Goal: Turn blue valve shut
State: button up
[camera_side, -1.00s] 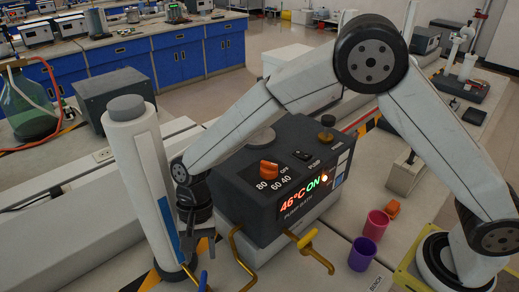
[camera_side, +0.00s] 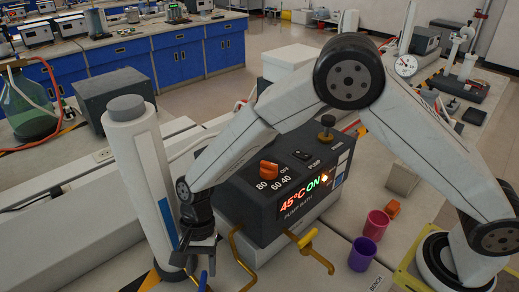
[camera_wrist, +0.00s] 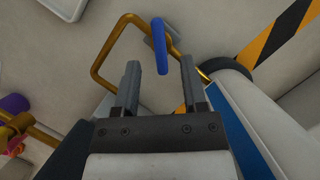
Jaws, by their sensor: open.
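The blue valve handle (camera_wrist: 160,46) is a blue lever on a brass pipe (camera_wrist: 98,62). In the wrist view it lies lengthwise, its near end between my fingertips. My gripper (camera_wrist: 159,72) is open, with a finger on each side of the handle and a gap on both sides. In the side view the blue handle (camera_side: 203,279) shows low near the bottom edge, just below my gripper (camera_side: 191,262). The valve body is partly hidden.
A pump bath (camera_side: 275,195) with an orange knob (camera_side: 268,168) reads 45°C ON. A yellow valve handle (camera_side: 308,238) sits on a brass pipe at its front. A white column (camera_side: 138,165) stands left of my gripper. Purple (camera_side: 362,254) and pink (camera_side: 378,223) cups stand to the right.

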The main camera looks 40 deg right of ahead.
aim_at(202, 282)
jog(key=shift+x, duration=1.7)
grip_shut()
